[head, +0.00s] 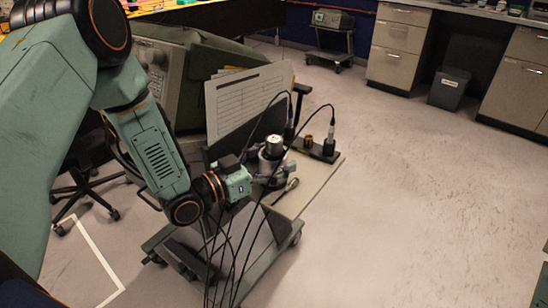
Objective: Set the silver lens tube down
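A silver cylinder with a dark spot on top, which looks like the silver lens tube (273,145), stands upright at my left gripper (270,163). The gripper reaches in from the left over the small cart, and its fingers appear closed around the tube. The tube's lower part is hidden by the fingers, so I cannot tell whether it touches the cart top (318,177). My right gripper is not in view.
A black tray (314,148) with a small brass cylinder (308,141) and a cabled upright device (330,138) lies at the cart's back. A paper form board (245,98) stands behind. A small silver tool (291,186) lies near the gripper. Black cables hang in front.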

